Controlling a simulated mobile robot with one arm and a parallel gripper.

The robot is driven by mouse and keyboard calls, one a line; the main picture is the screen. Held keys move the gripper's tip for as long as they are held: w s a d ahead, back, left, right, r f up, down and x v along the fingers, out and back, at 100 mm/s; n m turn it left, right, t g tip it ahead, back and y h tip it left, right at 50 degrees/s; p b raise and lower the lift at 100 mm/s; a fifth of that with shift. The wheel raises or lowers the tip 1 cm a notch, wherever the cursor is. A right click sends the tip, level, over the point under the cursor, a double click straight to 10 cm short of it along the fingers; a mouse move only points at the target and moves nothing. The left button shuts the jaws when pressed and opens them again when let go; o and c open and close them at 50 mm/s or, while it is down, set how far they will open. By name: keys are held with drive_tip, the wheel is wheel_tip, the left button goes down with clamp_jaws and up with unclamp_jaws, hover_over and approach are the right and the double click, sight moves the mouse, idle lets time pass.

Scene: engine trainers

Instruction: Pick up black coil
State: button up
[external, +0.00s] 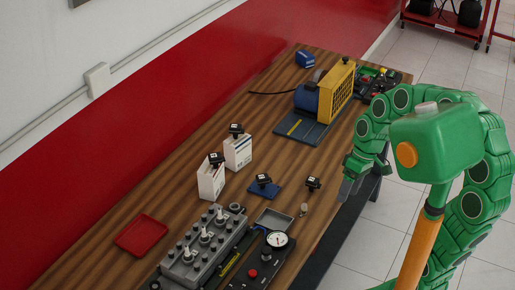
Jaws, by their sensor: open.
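Several small black coils stand on the wooden table. One black coil (313,183) sits directly on the tabletop near its right edge. Another black coil (263,179) rests on a blue pad (255,192). Two more sit on top of white boxes: one coil (236,130) on the farther box (238,152), one coil (216,159) on the nearer box (211,181). My gripper (347,188) is open near the table's right edge. In the picture it is right of the coil on the bare tabletop and apart from it. Its fingertips are small and dark here.
A grey engine block (203,246), a gauge panel (276,240), a grey tray (274,219) and a red tray (141,235) occupy the near end. A small bulb-like item (304,209) lies near the coil. A yellow-and-blue machine (325,92) stands farther back. A red wall borders the left.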

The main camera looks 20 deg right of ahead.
sight(217, 155)
drive_tip(key=w+a+r+n+g+y, duration=0.1)
drive_tip(key=w+a+r+n+y, duration=0.2)
drive_tip(key=w+a, duration=0.6)
drive_tip(key=w+a+n+y, duration=0.3)
drive_tip(key=w+a+n, duration=0.2)
drive_tip(key=w+a, duration=0.4)
drive_tip(key=w+a+f+n+t+y, duration=0.1)
drive_tip(key=w+a+f+y, duration=0.3)
drive_tip(key=w, duration=0.6)
drive_tip(key=w+a+f+n+t, duration=0.25)
drive_tip(key=w+f, duration=0.35)
drive_tip(key=w, duration=0.3)
drive_tip(key=shift+m+g, duration=0.35)
drive_tip(key=shift+g, duration=0.1)
drive_tip(key=shift+w+f+x, duration=0.1)
drive_tip(key=shift+x, duration=1.95)
drive_tip(key=shift+w+f+x, duration=0.1)
drive_tip(key=shift+w+x, duration=0.05)
drive_tip(key=shift+x, duration=1.95)
drive_tip(key=shift+d+r, duration=0.1)
drive_tip(key=shift+d, duration=0.05)
drive_tip(key=c, duration=1.3)
